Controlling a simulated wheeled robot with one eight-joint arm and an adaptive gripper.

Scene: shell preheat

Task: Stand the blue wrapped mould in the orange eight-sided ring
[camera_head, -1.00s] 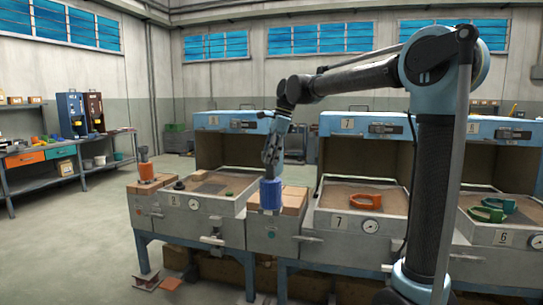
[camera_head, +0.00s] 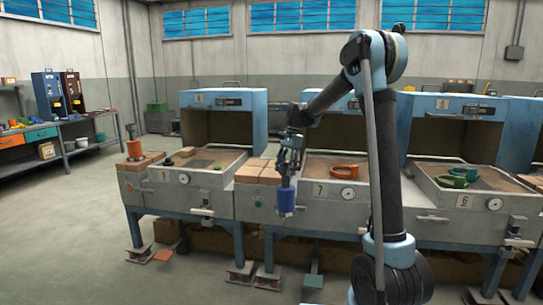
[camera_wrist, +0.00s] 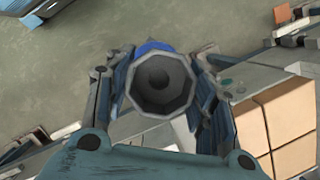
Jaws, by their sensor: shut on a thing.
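The blue wrapped mould (camera_head: 287,199) hangs upright from my gripper (camera_head: 288,178), which is shut on its upper end. In the wrist view the mould shows end-on as a grey eight-sided rim (camera_wrist: 161,58) with a dark hollow, between the two fingers; a little blue wrap (camera_wrist: 152,46) shows behind it. The orange eight-sided ring (camera_head: 345,173) lies on the sand tray of station 7, to the right of the mould in the head view. The mould is apart from the ring and appears in front of station 7's left front corner.
A block of tan bricks (camera_head: 257,171) sits left of station 7, also in the wrist view (camera_wrist: 285,115). An orange-topped item (camera_head: 134,149) stands on bricks far left. Open floor lies in front.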

